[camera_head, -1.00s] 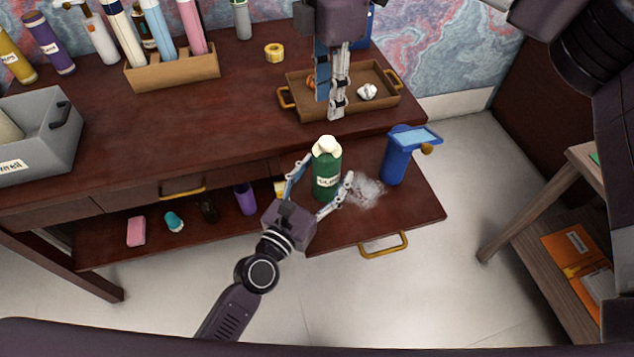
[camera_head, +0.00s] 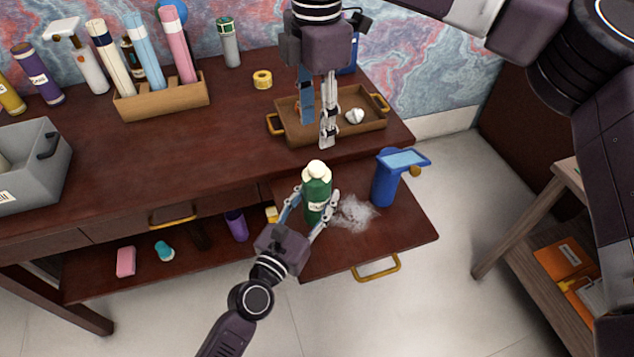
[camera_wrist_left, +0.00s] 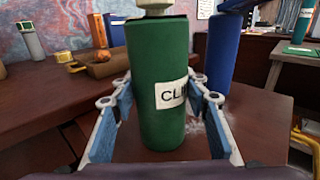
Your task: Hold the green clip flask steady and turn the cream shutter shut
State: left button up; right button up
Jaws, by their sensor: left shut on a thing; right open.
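The green clip flask (camera_head: 317,196) stands upright on the pulled-out drawer board, with its cream shutter (camera_head: 316,170) on top. My left gripper (camera_head: 312,207) is shut on the flask's body from the front. In the left wrist view the flask (camera_wrist_left: 158,70) fills the middle, its white label partly showing "CLI", and the base of the cream shutter (camera_wrist_left: 158,6) is cut off by the top edge. My right gripper (camera_head: 317,130) is open and empty, pointing down above and behind the flask, apart from the shutter.
A blue container (camera_head: 385,183) with a light blue top stands right of the flask. A whitish patch (camera_head: 357,211) lies between them. A brown tray (camera_head: 282,126) with gold handles is behind, under my right gripper. A wooden rack (camera_head: 160,103) of tubes and a grey bin (camera_head: 40,178) are at left.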

aim_at(318, 166)
notch_tip(318, 166, down, 10)
jog(key=n, duration=2.9)
jog(key=shift+d+r, duration=0.1)
